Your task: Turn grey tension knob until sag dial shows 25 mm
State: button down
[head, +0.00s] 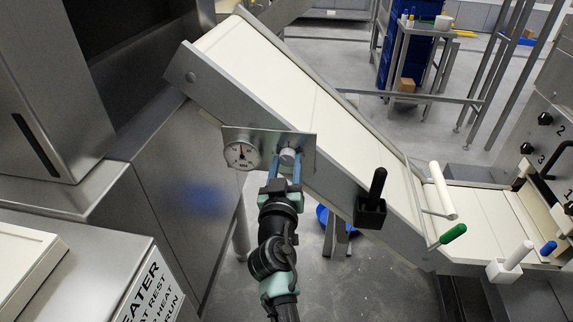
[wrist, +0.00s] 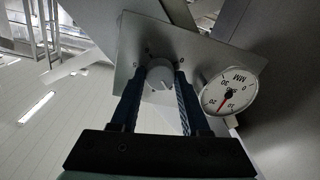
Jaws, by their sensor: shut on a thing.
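The grey tension knob (head: 287,156) sits on a metal plate (head: 304,142) on the side of the sloping conveyor. My gripper (head: 286,166) has its blue fingers on either side of the knob and is shut on it. In the wrist view the knob (wrist: 160,75) shows between the fingertips, with a mark on its face. The round white sag dial (head: 242,155) is on the same plate, left of the knob. In the wrist view the dial (wrist: 230,92) appears upside down; its red needle points between the 10 and 20 marks, but the exact value is too small to read.
A black lever (head: 375,188) in a black block stands on the conveyor side, right of my gripper. A steel cabinet (head: 180,180) stands close on the left.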

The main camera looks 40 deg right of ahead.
jog(key=shift+n, duration=0.3)
jog(key=n, duration=0.3)
jog(key=shift+n+p, duration=0.65)
jog(key=shift+n, duration=1.75)
jog(key=shift+c, duration=1.9)
grip_release()
jog(key=shift+s+a, duration=0.1)
jog(key=shift+a, duration=0.05)
jog(key=b+v, duration=0.1)
jog(key=v, duration=1.1)
jog(key=shift+s+a+r, duration=0.25)
jog(key=shift+r, duration=0.05)
